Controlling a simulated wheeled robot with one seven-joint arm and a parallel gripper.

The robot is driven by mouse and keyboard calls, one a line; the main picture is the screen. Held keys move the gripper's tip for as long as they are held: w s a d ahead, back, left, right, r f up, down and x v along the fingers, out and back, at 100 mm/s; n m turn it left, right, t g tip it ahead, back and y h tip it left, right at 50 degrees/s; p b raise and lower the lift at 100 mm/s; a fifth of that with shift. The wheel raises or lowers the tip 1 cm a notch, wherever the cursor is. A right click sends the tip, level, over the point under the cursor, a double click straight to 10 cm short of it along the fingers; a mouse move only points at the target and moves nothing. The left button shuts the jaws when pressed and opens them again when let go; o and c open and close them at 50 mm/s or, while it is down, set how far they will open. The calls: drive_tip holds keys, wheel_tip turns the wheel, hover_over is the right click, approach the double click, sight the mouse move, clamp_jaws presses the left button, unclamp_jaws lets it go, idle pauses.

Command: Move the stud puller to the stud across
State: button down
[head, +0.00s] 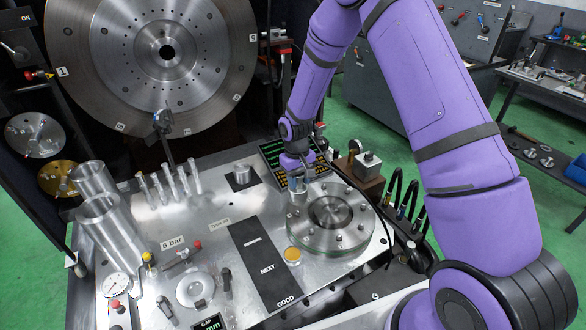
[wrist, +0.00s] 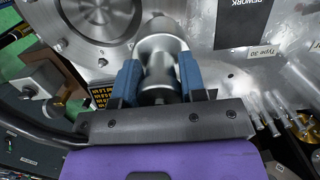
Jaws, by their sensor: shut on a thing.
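The stud puller (wrist: 160,55) is a silver metal cylinder, gripped between the two blue fingers of my gripper (wrist: 160,78) in the wrist view. In the head view my gripper (head: 297,178) is at the far left rim of the round flange, with the puller (head: 298,196) below it. The steel flange (head: 318,242) has several small studs around a central bore. It also shows at the top left of the wrist view (wrist: 72,14). A stud (head: 339,239) stands on the near side. I cannot tell whether the puller sits over a stud; its lower end is hidden.
A grey block on a brown base (head: 367,164) and black hoses (head: 400,190) stand to the right. Several upright pins (head: 170,183) stand at the left.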

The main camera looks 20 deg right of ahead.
sight(298, 194)
drive_tip(key=shift+w+f, duration=0.15)
drive_tip(key=shift+f, duration=3.2)
drive_tip(key=shift+f, duration=0.55)
drive_tip(key=c, duration=0.6)
unclamp_jaws()
drive_tip(key=r, duration=0.7)
drive_tip(key=w+r, duration=0.1)
drive_tip(key=r, duration=0.2)
drive_tip(key=shift+w+a+r, duration=0.1)
drive_tip(key=shift+r, duration=0.25)
